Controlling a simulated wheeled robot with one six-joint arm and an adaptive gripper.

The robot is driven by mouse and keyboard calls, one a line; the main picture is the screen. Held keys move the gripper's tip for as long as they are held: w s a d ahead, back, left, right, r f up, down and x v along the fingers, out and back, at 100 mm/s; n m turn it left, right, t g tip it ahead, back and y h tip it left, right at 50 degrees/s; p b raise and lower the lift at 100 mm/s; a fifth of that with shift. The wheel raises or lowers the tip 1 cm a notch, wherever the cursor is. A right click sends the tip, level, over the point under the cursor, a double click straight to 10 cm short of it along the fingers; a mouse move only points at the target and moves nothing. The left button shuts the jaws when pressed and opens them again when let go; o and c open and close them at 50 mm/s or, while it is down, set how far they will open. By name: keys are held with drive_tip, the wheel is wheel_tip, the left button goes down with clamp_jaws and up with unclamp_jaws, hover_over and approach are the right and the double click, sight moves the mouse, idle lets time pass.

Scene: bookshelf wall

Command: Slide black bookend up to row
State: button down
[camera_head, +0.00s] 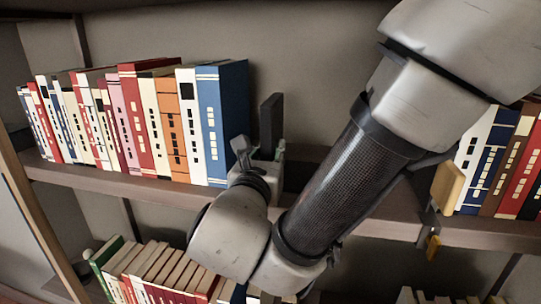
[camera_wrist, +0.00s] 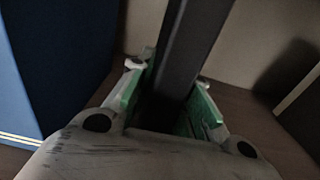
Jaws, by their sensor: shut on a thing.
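The black bookend (camera_head: 271,122) stands upright on the middle shelf, a gap to the right of the row's last book, a blue one (camera_head: 223,125). My gripper (camera_head: 262,158) is shut on the bookend's upright plate. In the wrist view, the dark plate (camera_wrist: 190,45) rises between the green-padded fingers (camera_wrist: 168,105). The blue book (camera_wrist: 40,75) is at the left there, apart from the bookend. The bookend's lower part is hidden by my gripper. The row of books (camera_head: 130,120) stands upright along the left of the shelf.
The shelf board (camera_head: 120,184) runs across the picture. At the right, another group of books (camera_head: 500,160) stands beside a tan block (camera_head: 447,187). Books also fill the lower shelf (camera_head: 150,270). My arm crosses in front of the shelf and hides part of it.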

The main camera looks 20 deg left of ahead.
drive_tip(key=c, duration=1.3)
unclamp_jaws()
drive_tip(key=shift+o, duration=0.2)
drive_tip(key=s+d, duration=0.1)
drive_tip(key=s, duration=1.1)
drive_tip(key=shift+d, duration=0.35)
